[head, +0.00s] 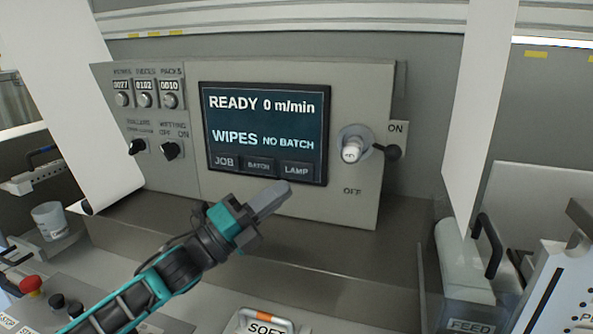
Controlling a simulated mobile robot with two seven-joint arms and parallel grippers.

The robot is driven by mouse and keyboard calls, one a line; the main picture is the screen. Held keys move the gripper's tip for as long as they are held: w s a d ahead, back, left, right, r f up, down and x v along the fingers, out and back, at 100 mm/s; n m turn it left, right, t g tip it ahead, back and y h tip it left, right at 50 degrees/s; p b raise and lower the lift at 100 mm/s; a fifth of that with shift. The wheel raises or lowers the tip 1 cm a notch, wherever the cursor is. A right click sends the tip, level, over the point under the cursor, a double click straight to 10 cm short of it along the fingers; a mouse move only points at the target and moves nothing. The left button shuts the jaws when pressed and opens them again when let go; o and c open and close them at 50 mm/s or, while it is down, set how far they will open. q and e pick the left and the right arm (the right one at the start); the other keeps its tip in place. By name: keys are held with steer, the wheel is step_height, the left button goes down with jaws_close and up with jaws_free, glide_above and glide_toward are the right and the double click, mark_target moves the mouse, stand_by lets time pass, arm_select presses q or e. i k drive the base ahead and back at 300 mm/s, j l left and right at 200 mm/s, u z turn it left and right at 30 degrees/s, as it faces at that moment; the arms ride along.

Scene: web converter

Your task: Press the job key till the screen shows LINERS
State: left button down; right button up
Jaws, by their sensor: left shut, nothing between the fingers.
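The screen (265,120) on the grey panel reads READY, 0 m/min, WIPES and NO BATCH. Along its bottom edge are three keys: the job key (224,162) at the left, the batch key (259,167) in the middle and the lamp key (296,170) at the right. My left gripper (272,198) is shut and empty, in front of the panel. In the picture its tip lies just below the screen, under the batch and lamp keys and to the right of the job key. Whether it touches the panel cannot be told. My right gripper is not in view.
Counters (146,92) and two small black knobs (138,146) are left of the screen. An ON/OFF lever (352,149) is to its right. White web sheets hang at both sides. A red button (31,285) is at lower left, a SOFT-labelled item (265,325) at bottom centre.

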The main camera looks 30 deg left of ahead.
mark_target(220, 159)
steer(key=k, duration=1)
